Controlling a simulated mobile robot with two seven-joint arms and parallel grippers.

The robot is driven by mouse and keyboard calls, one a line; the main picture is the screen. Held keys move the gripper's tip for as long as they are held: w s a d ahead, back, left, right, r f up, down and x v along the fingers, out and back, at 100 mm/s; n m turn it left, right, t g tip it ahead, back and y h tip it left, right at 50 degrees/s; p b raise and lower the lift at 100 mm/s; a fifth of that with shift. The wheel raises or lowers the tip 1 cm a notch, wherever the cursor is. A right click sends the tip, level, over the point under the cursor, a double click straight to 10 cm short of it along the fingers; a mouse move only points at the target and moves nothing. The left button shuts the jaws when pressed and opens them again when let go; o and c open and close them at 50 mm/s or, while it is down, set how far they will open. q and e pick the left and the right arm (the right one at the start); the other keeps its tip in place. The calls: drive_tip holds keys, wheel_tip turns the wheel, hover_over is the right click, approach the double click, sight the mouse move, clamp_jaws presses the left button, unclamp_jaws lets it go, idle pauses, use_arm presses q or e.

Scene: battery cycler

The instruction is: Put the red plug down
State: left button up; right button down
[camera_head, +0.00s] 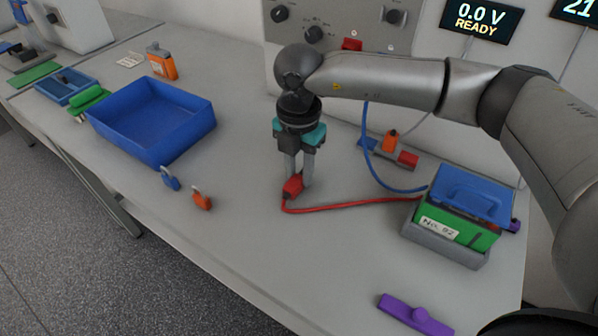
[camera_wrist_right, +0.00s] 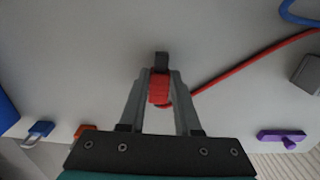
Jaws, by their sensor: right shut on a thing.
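The red plug (camera_head: 293,186) is between the fingers of my right gripper (camera_head: 298,182), low over the bench in the middle of the head view. In the right wrist view the red plug (camera_wrist_right: 159,88) sits between the fingertips of my right gripper (camera_wrist_right: 158,85), with a dark tip pointing away. My right gripper is shut on it. A red cable runs from the plug to the right, to the green and blue battery (camera_head: 463,212). I cannot tell whether the plug touches the bench. My left gripper is not in view.
A blue bin (camera_head: 150,122) stands to the left. A blue padlock (camera_head: 170,178) and an orange padlock (camera_head: 202,200) lie in front of it. A purple bar (camera_head: 415,314) lies near the front edge. An orange and red part (camera_head: 391,142) lies behind. Bench around the plug is clear.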

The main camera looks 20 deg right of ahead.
sight(299, 177)
drive_tip(key=shift+f, duration=0.2)
drive_tip(key=shift+f, duration=0.15)
drive_tip(key=c, duration=0.6)
unclamp_jaws()
drive_tip(key=shift+r, duration=0.65)
wheel_tip(299, 177, up, 11)
drive_tip(key=p, duration=0.1)
drive_tip(key=shift+p, duration=0.35)
drive_tip(key=shift+r, duration=0.1)
